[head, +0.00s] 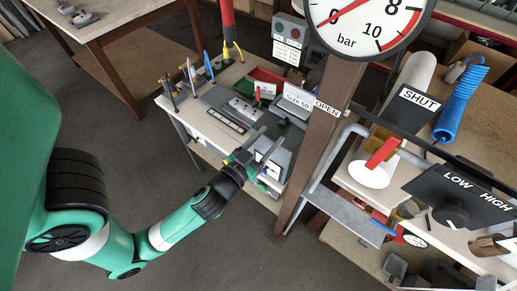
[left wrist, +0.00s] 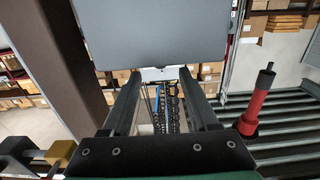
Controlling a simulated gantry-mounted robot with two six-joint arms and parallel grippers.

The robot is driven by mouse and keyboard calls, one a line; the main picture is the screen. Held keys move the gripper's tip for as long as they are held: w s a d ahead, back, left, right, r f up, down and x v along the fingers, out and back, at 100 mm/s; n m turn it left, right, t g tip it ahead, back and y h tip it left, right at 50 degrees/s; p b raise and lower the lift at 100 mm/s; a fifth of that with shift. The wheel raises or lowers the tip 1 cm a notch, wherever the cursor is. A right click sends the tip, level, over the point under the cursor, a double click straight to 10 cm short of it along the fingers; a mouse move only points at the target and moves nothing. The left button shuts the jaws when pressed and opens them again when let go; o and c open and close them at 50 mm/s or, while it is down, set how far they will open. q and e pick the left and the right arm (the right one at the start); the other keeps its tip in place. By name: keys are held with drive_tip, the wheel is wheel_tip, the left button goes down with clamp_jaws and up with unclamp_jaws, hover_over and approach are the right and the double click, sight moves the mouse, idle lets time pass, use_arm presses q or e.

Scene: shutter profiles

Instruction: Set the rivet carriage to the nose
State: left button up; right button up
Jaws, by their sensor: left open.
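My left gripper (head: 264,142) is at the front right part of the white-topped bench, beside a grey machine (head: 280,160). In the left wrist view the gripper (left wrist: 160,82) is open with nothing between its fingers. A grey panel (left wrist: 155,35) fills the upper middle, above the fingertips; contact cannot be told. A grey fixture with a slotted strip (head: 226,117) lies on the bench left of the gripper. I cannot tell surely which part is the rivet carriage or the nose; the arm and small size hide detail. My right gripper is not in view.
A brown post (head: 322,118) with a pressure gauge (head: 368,22) stands right of the gripper. A red bin (head: 266,76) and upright tools stand at the bench's back. A red-and-black cylinder (left wrist: 258,100) stands right in the wrist view. The floor at left is clear.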

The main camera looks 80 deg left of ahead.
use_arm(q)
drive_tip(key=b+v, duration=0.1)
drive_tip(key=v, duration=0.4)
drive_tip(key=shift+s+d+b, duration=0.25)
drive_tip(key=shift+s+b, duration=0.05)
drive_tip(key=shift+b, duration=0.05)
